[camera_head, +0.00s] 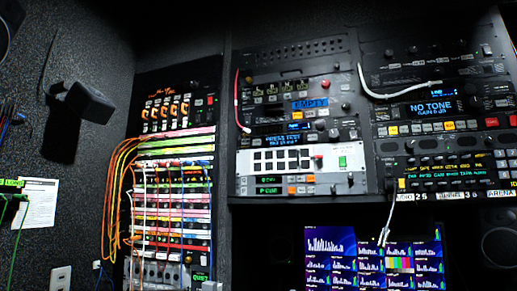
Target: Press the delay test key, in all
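The middle rack column holds a unit with a small blue display (282,139) whose text seems to read "PRESS TEST"; its second line is too small to read. Small keys (308,126) and round knobs (334,133) sit beside it. A blue display reading "EMPTY" (310,104) is just above, with a red button (325,84) higher up. I cannot tell from the lettering which key is the delay test key. My gripper is not in view, and nothing touches the rack's keys.
A patch bay (172,213) with many coloured cables fills the left rack. A white panel (283,160) with dark windows sits below the display. The right rack shows "NO TONE" (431,107). White cables hang in front. A multiview monitor (373,262) is below.

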